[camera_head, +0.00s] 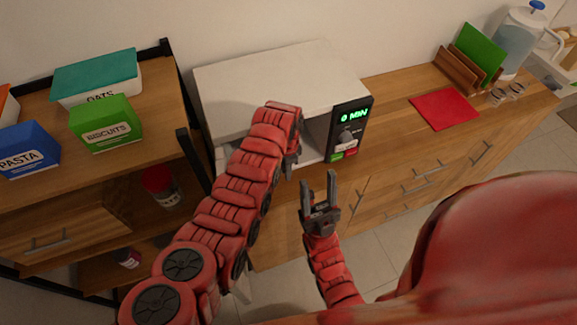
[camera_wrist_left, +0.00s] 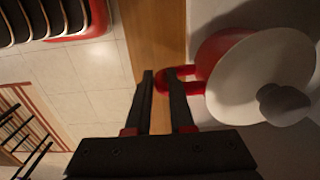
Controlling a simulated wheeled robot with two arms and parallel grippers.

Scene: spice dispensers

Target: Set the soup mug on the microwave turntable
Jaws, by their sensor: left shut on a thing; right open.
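The soup mug (camera_wrist_left: 216,48) is red with a pale round top and a grey lump on it, seen in the left wrist view. Its red handle (camera_wrist_left: 197,85) lies at the jaws of my left gripper (camera_wrist_left: 165,75), which is shut on it. The mug is over or on a pale surface; I cannot tell whether it touches. In the head view my left arm reaches into the open front of the white microwave (camera_head: 285,75), hiding the mug and the gripper tips. The turntable cannot be made out. My right gripper (camera_head: 319,180) is open and empty in front of the microwave.
The microwave's control panel (camera_head: 347,130) reads 0 MIN. The wooden counter (camera_head: 395,125) is clear just right of it. A shelf (camera_head: 150,115) with several boxes stands at left.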

